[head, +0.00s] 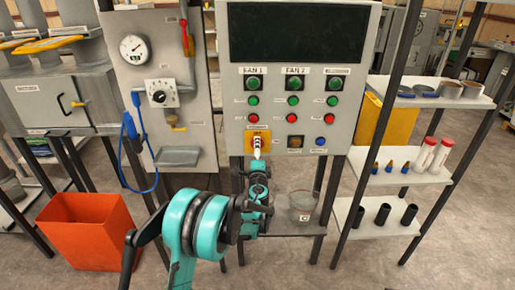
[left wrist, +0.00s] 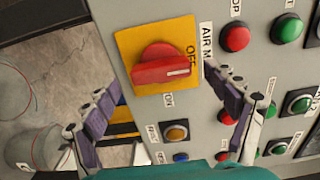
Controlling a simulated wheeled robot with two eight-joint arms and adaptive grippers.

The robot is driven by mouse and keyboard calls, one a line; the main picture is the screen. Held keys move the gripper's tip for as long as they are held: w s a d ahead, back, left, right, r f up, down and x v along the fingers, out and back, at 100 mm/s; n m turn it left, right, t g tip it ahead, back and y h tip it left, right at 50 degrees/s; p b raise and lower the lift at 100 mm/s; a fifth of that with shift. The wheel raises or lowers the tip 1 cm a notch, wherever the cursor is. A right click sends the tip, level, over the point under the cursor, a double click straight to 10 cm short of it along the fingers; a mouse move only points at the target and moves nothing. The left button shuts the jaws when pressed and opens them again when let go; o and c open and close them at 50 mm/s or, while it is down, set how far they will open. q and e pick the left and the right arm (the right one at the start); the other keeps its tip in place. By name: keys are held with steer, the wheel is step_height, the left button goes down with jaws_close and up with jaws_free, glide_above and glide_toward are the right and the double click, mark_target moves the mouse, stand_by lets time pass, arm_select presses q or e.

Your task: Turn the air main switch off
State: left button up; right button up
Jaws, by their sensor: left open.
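The air main switch is a red knob (left wrist: 160,66) on a yellow plate (left wrist: 128,52). In the left wrist view its white mark points right, to the side with the word OFF; the word ON is below the knob. In the head view the yellow plate (head: 249,143) is at the lower left of the control panel, and my gripper hides most of the knob. My left gripper (head: 257,153) is in front of the switch. In the left wrist view its fingers (left wrist: 156,82) are spread apart either side of the knob, and no contact shows. My right gripper is not in view.
The control panel (head: 345,75) carries green and red buttons close around the switch. A clear container (head: 303,206) stands below the panel on the right. A grey gauge panel (head: 130,80) is on the left, an orange bin (head: 90,235) on the floor, and shelves (head: 400,178) on the right.

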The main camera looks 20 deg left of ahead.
arm_select(q)
steer(key=v, duration=0.8)
steer(key=shift+s, duration=0.2)
steer(key=shift+d+r, duration=0.1)
